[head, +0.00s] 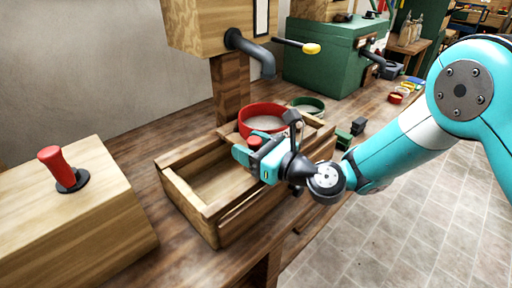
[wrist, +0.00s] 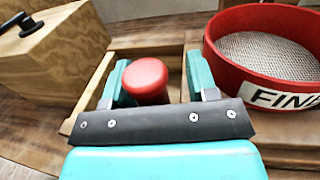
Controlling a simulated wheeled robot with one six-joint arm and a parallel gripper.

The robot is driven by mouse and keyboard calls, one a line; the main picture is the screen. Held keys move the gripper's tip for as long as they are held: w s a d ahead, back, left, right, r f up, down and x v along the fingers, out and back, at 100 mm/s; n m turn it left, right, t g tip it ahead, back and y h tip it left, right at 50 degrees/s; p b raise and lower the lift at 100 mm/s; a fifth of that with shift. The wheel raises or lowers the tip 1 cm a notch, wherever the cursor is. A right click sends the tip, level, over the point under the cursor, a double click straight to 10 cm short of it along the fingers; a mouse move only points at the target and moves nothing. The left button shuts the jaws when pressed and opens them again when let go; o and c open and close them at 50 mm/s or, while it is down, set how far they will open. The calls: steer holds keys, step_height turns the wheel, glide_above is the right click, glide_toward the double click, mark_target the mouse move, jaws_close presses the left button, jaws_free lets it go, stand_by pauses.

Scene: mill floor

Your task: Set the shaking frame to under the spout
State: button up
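The shaking frame appears to be the open wooden frame (head: 180,187) on the bench, with slatted sides. A red sieve (head: 248,124) with pale mesh rests at its far right end; its label in the wrist view (wrist: 262,98) reads "FIN", cut off. A grey spout (head: 262,58) bends down from a wooden hopper, above the sieve in the picture. My gripper (head: 246,148) is over the frame. In the wrist view its teal fingers (wrist: 157,80) stand either side of a red knob (wrist: 146,78), with a gap at the right finger. The knob's base is hidden.
A wooden block with a red lever (head: 55,165) stands at left. A yellow-tipped handle (head: 310,48) sticks out beside the spout. A green machine (head: 320,60) stands behind.

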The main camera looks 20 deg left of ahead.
steer(key=shift+f, duration=0.1)
steer(key=shift+s+d+f, duration=0.1)
steer(key=shift+s+d, duration=0.05)
steer(key=shift+d, duration=0.2)
steer(key=b+v, duration=1.4)
steer(key=v, duration=0.2)
steer(key=shift+d, duration=0.4)
steer(key=shift+s, duration=0.1)
